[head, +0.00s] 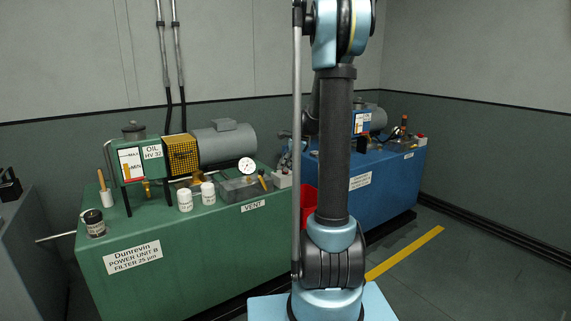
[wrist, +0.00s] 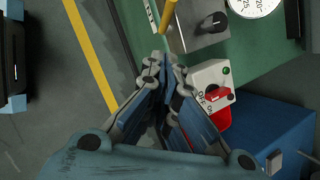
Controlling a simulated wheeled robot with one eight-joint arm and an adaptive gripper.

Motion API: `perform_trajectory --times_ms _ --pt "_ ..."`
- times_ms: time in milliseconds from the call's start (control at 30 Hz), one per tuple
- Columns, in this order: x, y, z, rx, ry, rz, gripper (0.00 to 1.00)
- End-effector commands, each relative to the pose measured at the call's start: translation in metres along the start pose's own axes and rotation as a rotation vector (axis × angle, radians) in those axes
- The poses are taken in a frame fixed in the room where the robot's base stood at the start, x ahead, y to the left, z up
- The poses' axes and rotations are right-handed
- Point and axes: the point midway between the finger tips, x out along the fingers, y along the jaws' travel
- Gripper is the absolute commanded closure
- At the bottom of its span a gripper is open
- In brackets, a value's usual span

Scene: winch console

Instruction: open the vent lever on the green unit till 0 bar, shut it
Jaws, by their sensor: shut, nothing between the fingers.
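The green unit (head: 215,245) stands at left in the head view, with a VENT label (head: 253,206) on its front edge. Above the label is the vent lever (head: 262,180), with a yellow-orange handle; it also shows at the top of the wrist view (wrist: 171,17). A white dial gauge (head: 247,165) stands beside it; its dial is cut off in the wrist view (wrist: 252,4) and I cannot read its pressure. My gripper (wrist: 166,62) is shut and empty, its tips appearing just below the handle's end, apart from it.
A red bucket (head: 309,198) stands between the green unit and the blue unit (head: 385,185). White jars (head: 185,200) stand on the green top. Floor with a yellow stripe (head: 405,252) is clear at right.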

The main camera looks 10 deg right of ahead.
Motion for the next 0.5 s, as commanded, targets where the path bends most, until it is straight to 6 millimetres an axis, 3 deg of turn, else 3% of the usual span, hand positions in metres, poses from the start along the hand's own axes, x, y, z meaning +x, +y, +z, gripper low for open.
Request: perform_trajectory --times_ms 333,500 --pt "0.056 0.0 0.0 -0.002 0.0 0.0 1.0" --pt "0.071 0.0 0.018 -0.003 0.0 0.001 1.0"
